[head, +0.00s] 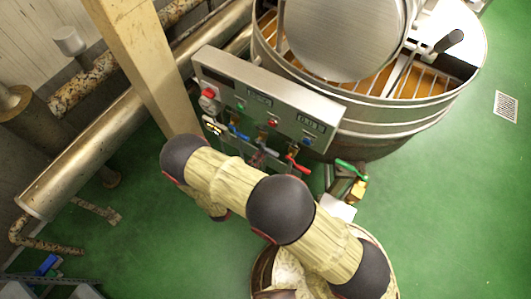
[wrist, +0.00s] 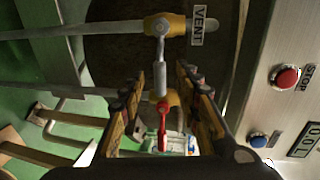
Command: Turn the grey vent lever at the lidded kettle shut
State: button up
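The grey vent lever (wrist: 160,76) shows in the wrist view, hanging from a yellow valve body (wrist: 166,25) on a grey pipe, beside a VENT label (wrist: 198,25). Its free end points down the picture, between my fingertips. My gripper (wrist: 160,84) is open, with a finger on either side of the lever and visible gaps to both. A red lever (wrist: 163,125) on another yellow valve shows lower between the fingers. In the head view the lidded kettle (head: 345,35) stands at the top right. My arm hides the gripper there, and I cannot single out the vent lever.
The control panel (head: 265,100) stands in front of the kettle; its STOP button (wrist: 285,77) is right of my gripper. Red (head: 298,165), blue (head: 238,132) and green (head: 350,168) levers crowd below it. A beige post (head: 140,60) stands left. Green floor is open at right.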

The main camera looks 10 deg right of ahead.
jog(key=shift+v, duration=2.65)
jog(key=s+d+r+m+g+h, duration=0.4)
jog(key=s+d+m+g, duration=0.5)
jog(key=m, duration=0.8)
jog(key=s+r+m+g+y, duration=0.2)
jog(key=r+m+y, duration=0.4)
jog(key=r+m, duration=0.7)
jog(key=s+r+m+g+y, duration=0.25)
jog(key=r+m+y, duration=0.35)
jog(key=r+m, duration=0.65)
jog(key=d+r+m+t+y, duration=0.1)
jog(key=d+r+m+t, duration=0.1)
jog(key=d+r, duration=0.3)
jog(key=s+d+r+m+t, duration=0.1)
jog(key=d+r+t, duration=0.3)
jog(key=r, duration=0.8)
jog(key=shift+s+d+r+m+t+y, duration=0.2)
jog(key=shift+d+r+m+t+y, duration=0.15)
jog(key=shift+d+m, duration=0.25)
